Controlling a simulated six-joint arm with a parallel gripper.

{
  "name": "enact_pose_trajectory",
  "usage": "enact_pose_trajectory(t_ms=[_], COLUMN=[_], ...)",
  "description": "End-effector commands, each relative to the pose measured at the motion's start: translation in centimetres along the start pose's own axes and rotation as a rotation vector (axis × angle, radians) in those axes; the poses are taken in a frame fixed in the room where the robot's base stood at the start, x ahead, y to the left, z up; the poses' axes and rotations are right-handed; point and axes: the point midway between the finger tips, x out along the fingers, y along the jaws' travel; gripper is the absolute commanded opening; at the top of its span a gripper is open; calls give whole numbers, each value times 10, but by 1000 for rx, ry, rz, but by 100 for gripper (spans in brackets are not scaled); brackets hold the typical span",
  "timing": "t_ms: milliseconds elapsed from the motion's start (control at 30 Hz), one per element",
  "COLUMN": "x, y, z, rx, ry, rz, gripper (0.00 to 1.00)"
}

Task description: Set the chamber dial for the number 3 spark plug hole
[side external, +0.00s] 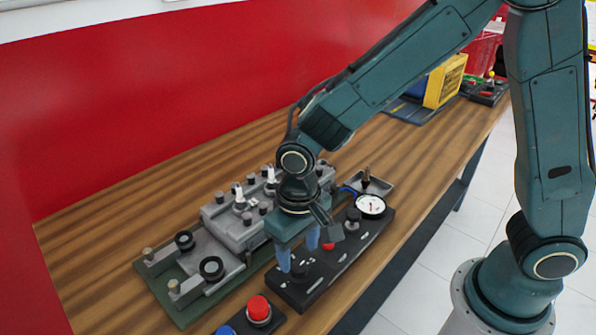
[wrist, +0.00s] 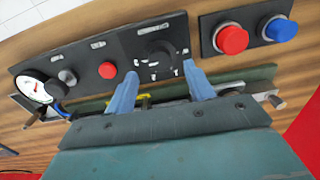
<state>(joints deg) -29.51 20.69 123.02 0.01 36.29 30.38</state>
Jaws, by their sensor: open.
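The chamber dial (wrist: 157,60) is a black knob with white marks around it on a black control panel (wrist: 90,66). My gripper (wrist: 168,80) is open in the wrist view, its two blue fingers on either side of the dial and apart from each other. In the side external view my gripper (side external: 298,258) points down over the near end of the panel (side external: 330,275), and the dial is partly hidden by the fingers. I cannot tell whether the fingers touch the dial. The grey engine head (side external: 222,217) with white spark plugs (side external: 238,197) stands behind the panel.
A separate box holds a large red button (wrist: 231,39) and a blue button (wrist: 277,28). A yellow case (side external: 445,80) stands far back.

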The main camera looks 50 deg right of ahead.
Motion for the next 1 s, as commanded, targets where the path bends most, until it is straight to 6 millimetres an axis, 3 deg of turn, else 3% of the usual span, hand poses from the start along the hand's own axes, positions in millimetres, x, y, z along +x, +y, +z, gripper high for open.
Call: enact_pose_trajectory(t_ms=[500, 700, 1000], x=[-84, -98, -100], y=[0, 0, 0], z=[0, 0, 0], rx=[1, 1, 1], ry=[3, 2, 0], rz=[-1, 0, 0], gripper=[53, 53, 53])
